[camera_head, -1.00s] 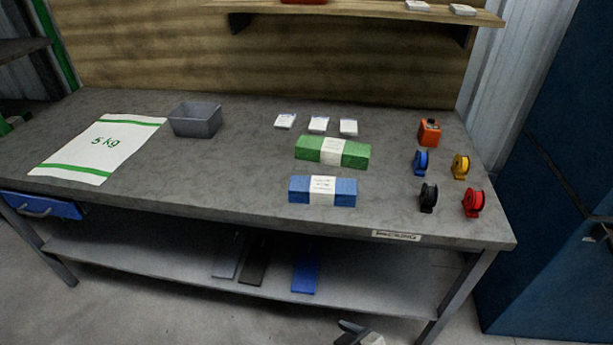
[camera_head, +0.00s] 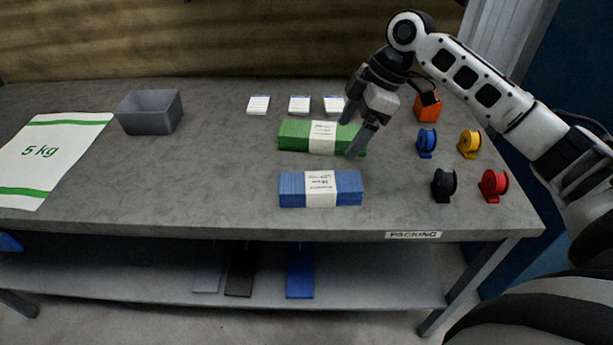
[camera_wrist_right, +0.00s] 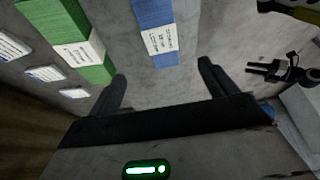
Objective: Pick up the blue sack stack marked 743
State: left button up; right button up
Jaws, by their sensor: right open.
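The blue sack stack (camera_head: 293,190) lies flat near the table's front edge with a white printed paper band around its middle; I cannot read 743 on it. It also shows at the top of the right wrist view (camera_wrist_right: 152,14). My right gripper (camera_head: 351,136) is open and empty, pointing down above the right end of the green stack (camera_head: 293,135), behind and right of the blue one. In the wrist view its fingers (camera_wrist_right: 161,82) are apart, short of the blue stack's near end. A dark gripper-like shape (camera_wrist_right: 280,71), likely my left gripper, shows at the right there.
Black (camera_head: 444,184), red (camera_head: 493,185), blue (camera_head: 427,142) and yellow (camera_head: 469,143) reels stand right of the stacks, with an orange item (camera_head: 428,107) behind. White label pads lie behind the green stack. A grey bin (camera_head: 149,113) and 5 kg sack (camera_head: 40,152) are left.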

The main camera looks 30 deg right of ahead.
send_over(321, 182)
jog(key=s+d, duration=0.1)
jog(key=d, duration=0.1)
jog(key=f, duration=0.8)
jog(key=shift+a+f, duration=0.2)
jog(key=shift+x, duration=0.9)
jog(key=x, duration=0.3)
jog(key=shift+f+p, duration=0.3)
jog(key=shift+p, duration=0.05)
jog(key=shift+w+a+f, duration=0.1)
jog(key=shift+w+f, duration=0.05)
jog(key=shift+f, duration=0.25)
pick_arm(q)
jog(key=shift+s+f, duration=0.35)
jog(key=shift+s, duration=0.4)
pick_arm(e)
jog(key=c, duration=1.1)
jog(key=shift+c, duration=0.7)
pick_arm(q)
jog(key=shift+s, duration=0.1)
